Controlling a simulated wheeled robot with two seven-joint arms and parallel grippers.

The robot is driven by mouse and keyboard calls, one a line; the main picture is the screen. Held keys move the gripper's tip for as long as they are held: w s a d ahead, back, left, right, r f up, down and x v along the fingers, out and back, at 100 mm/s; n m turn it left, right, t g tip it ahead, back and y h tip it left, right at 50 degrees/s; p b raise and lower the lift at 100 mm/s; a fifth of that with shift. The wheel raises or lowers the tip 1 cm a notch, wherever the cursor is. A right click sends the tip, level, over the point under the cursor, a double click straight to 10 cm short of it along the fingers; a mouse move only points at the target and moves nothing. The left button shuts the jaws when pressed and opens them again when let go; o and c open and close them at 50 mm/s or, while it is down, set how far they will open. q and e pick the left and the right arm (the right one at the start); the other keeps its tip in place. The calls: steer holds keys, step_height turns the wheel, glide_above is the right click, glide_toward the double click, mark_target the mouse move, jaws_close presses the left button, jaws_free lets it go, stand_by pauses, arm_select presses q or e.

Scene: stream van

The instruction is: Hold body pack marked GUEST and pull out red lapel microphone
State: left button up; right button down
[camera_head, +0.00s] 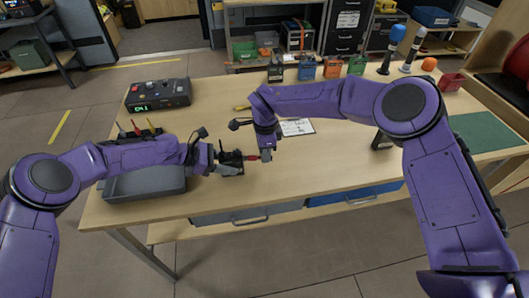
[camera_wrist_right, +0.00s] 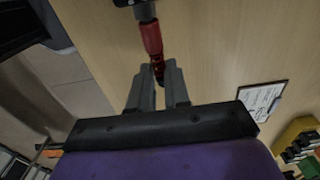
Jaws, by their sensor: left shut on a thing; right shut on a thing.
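A black body pack (camera_head: 232,168) is near the front middle of the table. My left gripper (camera_head: 226,160) is shut on it from the left. Any GUEST marking is too small to read. The red lapel microphone (camera_head: 252,157) sticks out to the right of the pack. My right gripper (camera_head: 265,154) comes down from above right and is shut on its right end. In the right wrist view, the red microphone (camera_wrist_right: 152,38) runs up from between the fingers (camera_wrist_right: 158,75) to a grey part, with a dark thing at the top edge. I cannot tell whether the plug is still seated.
A grey tray (camera_head: 145,189) stands at left, below a black mixer (camera_head: 158,93). A white card (camera_head: 297,127) lies behind my right gripper.

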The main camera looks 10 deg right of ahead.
steer(key=shift+d, duration=1.05)
steer(key=shift+d, duration=0.1)
steer(key=shift+d, duration=1.45)
arm_select(q)
steer(key=o, duration=1.2)
arm_select(e)
steer(key=shift+a, duration=0.1)
arm_select(q)
steer(key=v, duration=1.1)
steer(key=shift+a+r, duration=0.2)
steer(key=shift+a, duration=0.15)
